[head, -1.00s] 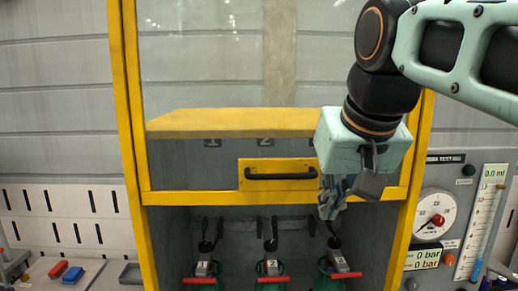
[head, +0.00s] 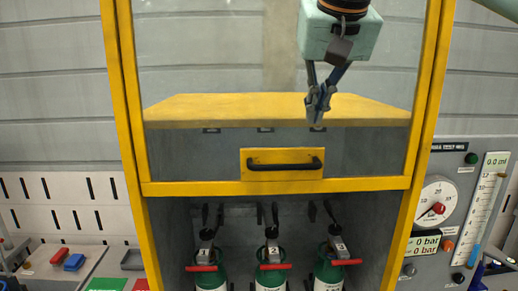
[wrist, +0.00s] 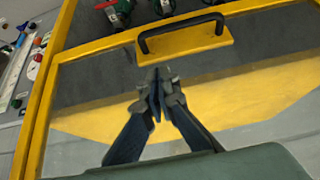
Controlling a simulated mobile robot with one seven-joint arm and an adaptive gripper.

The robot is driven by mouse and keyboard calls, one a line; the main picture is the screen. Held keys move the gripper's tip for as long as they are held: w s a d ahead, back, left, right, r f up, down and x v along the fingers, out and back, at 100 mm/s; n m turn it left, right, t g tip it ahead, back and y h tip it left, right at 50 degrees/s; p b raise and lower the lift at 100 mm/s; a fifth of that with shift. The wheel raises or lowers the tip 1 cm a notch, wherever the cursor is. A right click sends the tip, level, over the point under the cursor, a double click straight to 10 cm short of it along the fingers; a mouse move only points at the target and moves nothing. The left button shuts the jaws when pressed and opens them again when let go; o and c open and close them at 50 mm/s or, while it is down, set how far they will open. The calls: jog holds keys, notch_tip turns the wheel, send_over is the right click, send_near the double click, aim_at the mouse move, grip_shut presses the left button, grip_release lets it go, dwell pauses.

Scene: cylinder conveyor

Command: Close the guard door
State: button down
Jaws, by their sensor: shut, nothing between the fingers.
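The guard door (head: 380,184) is a clear panel in a yellow frame on the yellow cabinet. Its lower edge sits partway down, with the cabinet open below it. A black handle (head: 283,166) on a yellow plate is fixed at the middle of the lower rail. In the wrist view the handle (wrist: 182,32) is just beyond my fingertips. My gripper (head: 318,118) is shut and empty, in front of the clear panel, above and slightly right of the handle. In the wrist view my gripper (wrist: 158,80) points toward the handle plate, apart from the handle.
Several green cylinders with red handles, such as the middle one (head: 271,274), stand in the open lower part. A test panel (head: 458,210) with a dial is at the right. A bench with red and blue blocks (head: 73,262) is at the left.

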aim_at(310, 150)
jog(key=x, duration=0.4)
jog(key=s+x, duration=0.1)
jog(key=x, duration=0.1)
jog(key=shift+w+f, duration=0.15)
jog(key=shift+f, duration=0.3)
jog(key=shift+s+f, duration=0.3)
jog(key=shift+f, duration=0.8)
